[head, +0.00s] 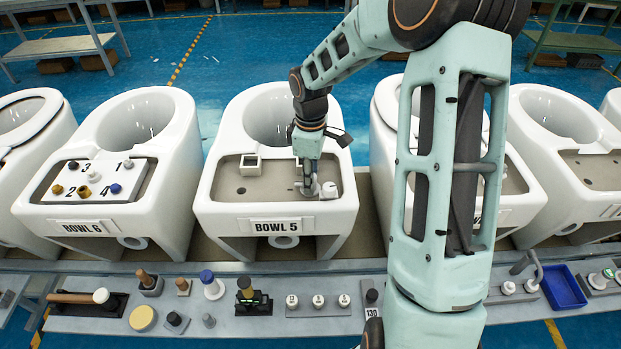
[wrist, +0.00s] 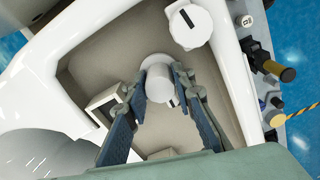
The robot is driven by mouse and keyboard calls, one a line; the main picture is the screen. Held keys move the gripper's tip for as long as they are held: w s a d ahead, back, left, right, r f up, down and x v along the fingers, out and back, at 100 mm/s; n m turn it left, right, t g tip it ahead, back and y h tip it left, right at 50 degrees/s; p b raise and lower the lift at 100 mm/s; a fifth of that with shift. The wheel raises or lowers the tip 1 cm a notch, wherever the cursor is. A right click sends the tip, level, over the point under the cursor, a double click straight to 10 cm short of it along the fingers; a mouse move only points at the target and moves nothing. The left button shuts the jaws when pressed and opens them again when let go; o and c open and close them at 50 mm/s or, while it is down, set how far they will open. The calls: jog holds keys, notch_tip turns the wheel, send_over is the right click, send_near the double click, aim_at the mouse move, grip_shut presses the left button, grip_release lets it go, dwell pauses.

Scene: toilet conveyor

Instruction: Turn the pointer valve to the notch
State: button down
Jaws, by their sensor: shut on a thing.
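My gripper (head: 308,188) points down into the grey deck of the white toilet body labelled BOWL 5 (head: 278,226). In the wrist view its two fingers (wrist: 162,92) are shut on a white round knob (wrist: 160,80), which has a dark mark on its near side. A second white round knob (wrist: 188,24) with a short black bar on its top stands apart from the fingers; in the head view it is just right of the gripper (head: 329,190). I cannot tell for sure which knob is the pointer valve. No notch is clear.
A white square frame (head: 250,165) is on the deck left of my gripper; it also shows in the wrist view (wrist: 103,103). White walls surround the deck. A grey shelf (head: 225,322) with several tools runs in front. Other toilet bodies stand on both sides.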

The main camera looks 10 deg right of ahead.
jog(key=shift+n, duration=0.3)
jog(key=c, duration=1.6)
grip_release()
jog(key=shift+r, duration=0.1)
notch_tip(320, 180, up, 12)
jog(key=shift+f, duration=0.1)
